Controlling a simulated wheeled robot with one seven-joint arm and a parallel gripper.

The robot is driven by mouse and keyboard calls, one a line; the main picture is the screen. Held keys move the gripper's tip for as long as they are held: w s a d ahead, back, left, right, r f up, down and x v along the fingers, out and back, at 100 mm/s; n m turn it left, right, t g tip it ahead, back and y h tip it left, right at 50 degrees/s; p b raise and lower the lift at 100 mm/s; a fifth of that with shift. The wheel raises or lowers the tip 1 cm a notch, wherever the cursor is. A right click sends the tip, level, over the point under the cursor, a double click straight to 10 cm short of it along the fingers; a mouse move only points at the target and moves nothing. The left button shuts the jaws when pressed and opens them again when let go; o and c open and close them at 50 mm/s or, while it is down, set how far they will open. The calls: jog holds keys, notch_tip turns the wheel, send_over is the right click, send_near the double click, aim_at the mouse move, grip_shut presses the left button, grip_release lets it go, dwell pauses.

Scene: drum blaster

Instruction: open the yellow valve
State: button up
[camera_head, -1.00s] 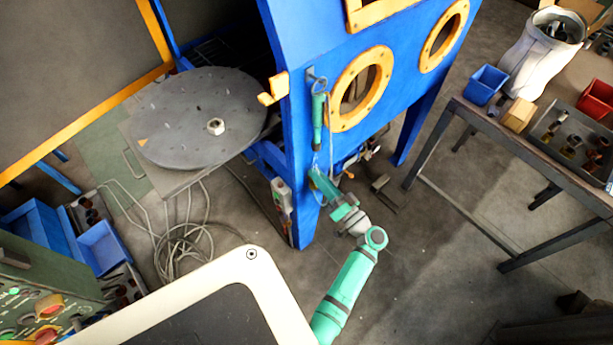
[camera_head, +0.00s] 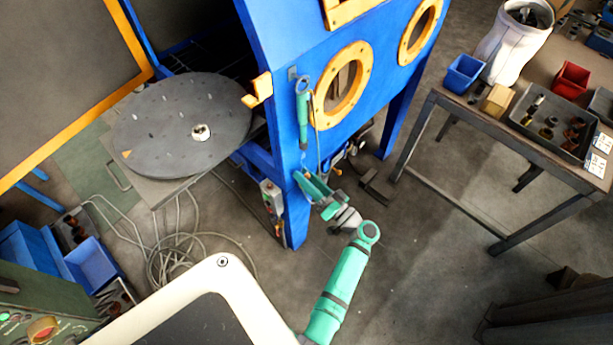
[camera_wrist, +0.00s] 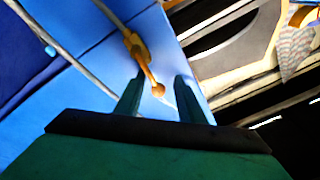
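The yellow valve (camera_wrist: 133,43) is on a thin grey pipe or hose in front of the blue cabinet panel in the wrist view. Its lever points down toward my gripper, and its rounded end shows between the two fingers. My gripper (camera_wrist: 160,80) is open, with a finger on each side of the lever end. I cannot tell whether either finger touches it. In the head view my gripper (camera_head: 303,180) is at the front corner leg of the blue cabinet (camera_head: 285,100), below a hanging green tool. The valve is not clearly visible there.
A grey turntable (camera_head: 180,125) with a nut stands left of the cabinet, cables on the floor below it. A small switch box (camera_head: 272,198) is on the cabinet leg. A workbench (camera_head: 480,118) with bins stands at right. The floor between is mostly clear.

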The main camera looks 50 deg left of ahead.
jog(key=shift+w+d, duration=0.1)
jog(key=shift+w, duration=0.05)
jog(key=shift+d, duration=0.35)
jog(key=v, duration=1)
jog(key=shift+f, duration=0.15)
